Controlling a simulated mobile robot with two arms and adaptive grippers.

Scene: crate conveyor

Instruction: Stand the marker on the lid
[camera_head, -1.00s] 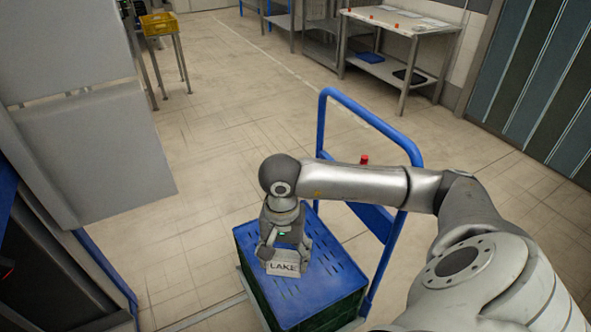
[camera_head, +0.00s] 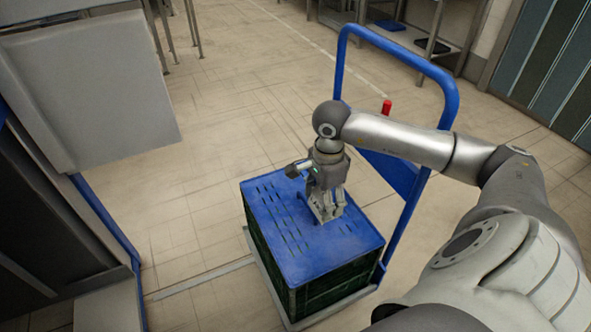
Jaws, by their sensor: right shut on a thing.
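The blue slotted lid (camera_head: 290,251) lies on a dark green crate (camera_head: 325,292). The grey marker (camera_head: 331,213) is at the lid's upper right part, low over or touching its surface; I cannot tell which. It looks upright and is turned so that its lettering cannot be read. My right gripper (camera_head: 325,200) comes down from above and is shut on the marker, with its fingers hiding part of it. My left gripper is not in view.
The crate rests on a trolley with a blue push handle (camera_head: 452,101) close behind and right of my right arm. A red object (camera_head: 387,107) shows by the handle. A grey panel (camera_head: 125,110) stands at the left. Open tiled floor lies beyond the trolley.

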